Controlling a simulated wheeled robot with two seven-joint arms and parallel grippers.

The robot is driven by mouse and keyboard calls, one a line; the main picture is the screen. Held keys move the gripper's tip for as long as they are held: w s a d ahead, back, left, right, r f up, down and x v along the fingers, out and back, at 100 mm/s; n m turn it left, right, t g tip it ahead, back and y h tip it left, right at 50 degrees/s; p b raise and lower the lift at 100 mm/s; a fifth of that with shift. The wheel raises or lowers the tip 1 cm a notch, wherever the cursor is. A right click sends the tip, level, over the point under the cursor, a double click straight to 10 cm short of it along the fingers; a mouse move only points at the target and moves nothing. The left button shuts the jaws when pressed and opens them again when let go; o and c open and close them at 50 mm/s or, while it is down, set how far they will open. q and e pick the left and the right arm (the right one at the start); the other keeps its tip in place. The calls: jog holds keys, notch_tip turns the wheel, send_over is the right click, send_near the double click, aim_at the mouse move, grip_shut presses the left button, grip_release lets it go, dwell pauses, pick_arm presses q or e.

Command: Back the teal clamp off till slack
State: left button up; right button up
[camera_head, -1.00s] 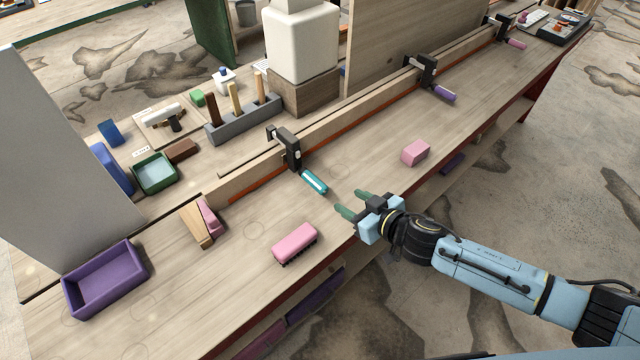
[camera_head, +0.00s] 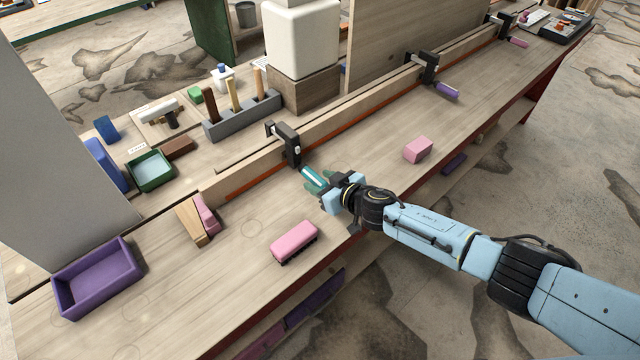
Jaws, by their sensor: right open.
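The teal clamp is a black clamp (camera_head: 287,143) with a teal handle (camera_head: 312,176), set on the long wooden strip (camera_head: 340,122) on the bench. Its handle points toward the bench's front edge. My right gripper (camera_head: 317,182) is open, its green fingertips around or right beside the handle's near end. I cannot tell whether the fingers touch the handle. My left gripper is not in view.
Other clamps with a purple handle (camera_head: 447,91) and a pink handle (camera_head: 517,42) stand farther along the strip. A pink brush (camera_head: 294,240), a pink block (camera_head: 417,150) and a purple tray (camera_head: 97,278) lie on the bench. Bare wood lies between them.

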jog(key=shift+w+a+f, duration=0.1)
jog(key=shift+w+a, duration=0.1)
jog(key=shift+w, duration=0.05)
jog(key=c, duration=1)
jog(key=shift+s+n+t+h, duration=0.1)
jog(key=shift+n+t+h, duration=0.25)
jog(key=shift+n, duration=0.25)
jog(key=shift+a+f+n, duration=0.1)
jog(key=shift+n, duration=0.3)
jog(key=shift+n+t+h+b, duration=0.75)
jog(key=shift+n+t+b, duration=0.1)
jog(key=shift+n+b, duration=0.55)
